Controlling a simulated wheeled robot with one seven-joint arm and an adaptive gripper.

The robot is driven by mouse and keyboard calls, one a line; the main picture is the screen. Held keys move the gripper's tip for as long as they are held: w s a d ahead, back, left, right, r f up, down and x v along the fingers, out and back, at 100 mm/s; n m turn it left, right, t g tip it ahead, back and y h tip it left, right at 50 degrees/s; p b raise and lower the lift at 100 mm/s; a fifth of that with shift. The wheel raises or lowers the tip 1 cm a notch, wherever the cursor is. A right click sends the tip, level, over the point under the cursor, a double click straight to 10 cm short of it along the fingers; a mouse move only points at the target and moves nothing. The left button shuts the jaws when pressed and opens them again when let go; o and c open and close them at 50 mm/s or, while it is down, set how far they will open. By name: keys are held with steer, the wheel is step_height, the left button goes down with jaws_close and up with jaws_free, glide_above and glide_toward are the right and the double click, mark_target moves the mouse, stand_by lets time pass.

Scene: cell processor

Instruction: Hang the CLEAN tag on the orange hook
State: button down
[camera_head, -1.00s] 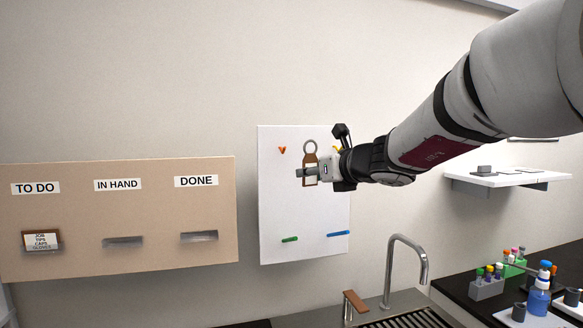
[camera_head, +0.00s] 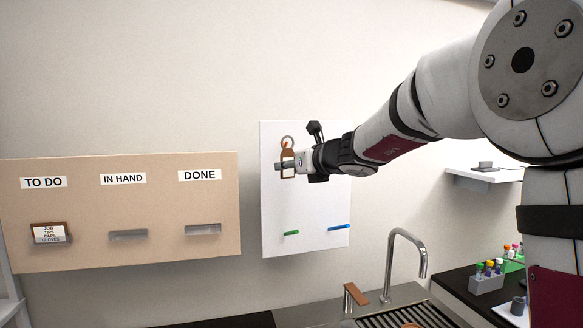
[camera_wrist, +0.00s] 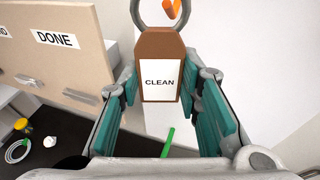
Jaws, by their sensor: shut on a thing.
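The CLEAN tag (camera_wrist: 160,50) is brown with a white label and a metal ring (camera_wrist: 136,12) at its top. It hangs upright between the teal fingers of my gripper (camera_wrist: 160,92), which is shut on it. In the head view my gripper (camera_head: 288,165) holds the tag (camera_head: 287,175) in front of the white board (camera_head: 305,215), near its upper left. The orange hook (camera_wrist: 172,8) shows inside the ring's outline in the wrist view. I cannot tell whether the hook passes through the ring or lies behind it. In the head view, ring and hook overlap.
A green peg (camera_head: 291,233) and a blue peg (camera_head: 339,227) stick out low on the board. A tan panel (camera_head: 120,255) with TO DO, IN HAND and DONE slots stands left. A sink tap (camera_head: 422,255) rises below right. The board's middle is clear.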

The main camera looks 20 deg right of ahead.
mark_target(293, 170)
steer(key=w, duration=0.1)
steer(key=w+f+b, duration=0.2)
steer(key=shift+w, duration=0.4)
steer(key=shift+f, duration=0.3)
stand_by(0.7)
steer(key=c, duration=1.1)
jaws_free()
steer(key=shift+o, duration=0.3)
steer(key=o, duration=0.4)
steer(key=shift+o, duration=0.2)
